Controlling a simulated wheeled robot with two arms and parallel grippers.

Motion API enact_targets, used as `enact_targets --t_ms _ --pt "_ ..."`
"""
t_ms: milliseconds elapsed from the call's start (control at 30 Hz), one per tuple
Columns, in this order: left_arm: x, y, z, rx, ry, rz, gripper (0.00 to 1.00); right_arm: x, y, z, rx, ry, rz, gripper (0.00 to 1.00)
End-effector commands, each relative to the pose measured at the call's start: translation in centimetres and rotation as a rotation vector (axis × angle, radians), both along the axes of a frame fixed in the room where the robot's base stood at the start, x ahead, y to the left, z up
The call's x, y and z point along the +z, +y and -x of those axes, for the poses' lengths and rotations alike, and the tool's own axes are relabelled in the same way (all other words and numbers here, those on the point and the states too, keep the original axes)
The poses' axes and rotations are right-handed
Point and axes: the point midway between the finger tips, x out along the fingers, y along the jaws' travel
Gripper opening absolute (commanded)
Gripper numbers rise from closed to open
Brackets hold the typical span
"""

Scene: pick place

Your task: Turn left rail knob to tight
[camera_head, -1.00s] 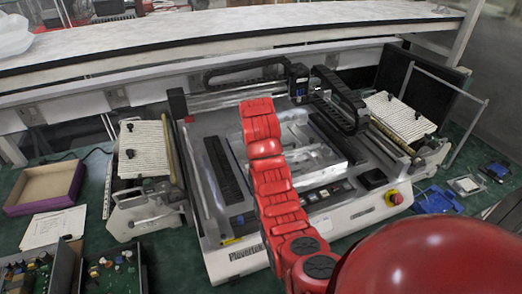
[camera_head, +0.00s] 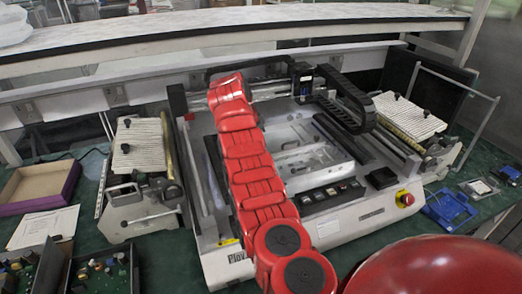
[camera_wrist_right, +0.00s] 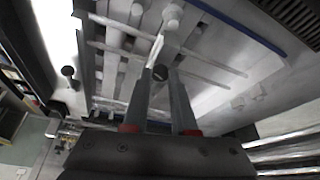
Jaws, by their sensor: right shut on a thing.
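My left gripper is not in view.
Another dark knob (camera_wrist_right: 68,72) shows at the left of the wrist view. In the head view, ribbed white panels with black knobs stand left (camera_head: 139,150) and right (camera_head: 408,118) of the machine. A red emergency button (camera_head: 406,198) sits at its front right corner. A cardboard box (camera_head: 38,185) lies far left.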

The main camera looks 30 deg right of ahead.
Motion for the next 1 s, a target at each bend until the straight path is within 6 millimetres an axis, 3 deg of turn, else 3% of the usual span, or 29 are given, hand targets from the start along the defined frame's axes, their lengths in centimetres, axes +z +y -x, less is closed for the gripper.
enact_targets --t_ms 667,700,800,833,1000 --pt "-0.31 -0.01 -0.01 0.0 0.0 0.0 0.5 -0.07 0.08 0.07 -0.048 0.002 0.0 0.0" --pt "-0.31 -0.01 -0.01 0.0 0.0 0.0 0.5 -0.06 0.07 0.07 -0.048 0.002 0.0 0.32" --pt "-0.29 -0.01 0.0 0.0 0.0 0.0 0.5 -0.05 0.06 0.05 -0.047 0.002 0.0 0.5" --pt "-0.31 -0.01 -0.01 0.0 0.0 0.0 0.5 -0.04 0.07 0.05 -0.048 0.001 0.0 0.56" --pt "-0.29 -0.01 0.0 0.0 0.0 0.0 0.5 -0.01 0.06 0.03 -0.048 0.001 0.0 0.56"
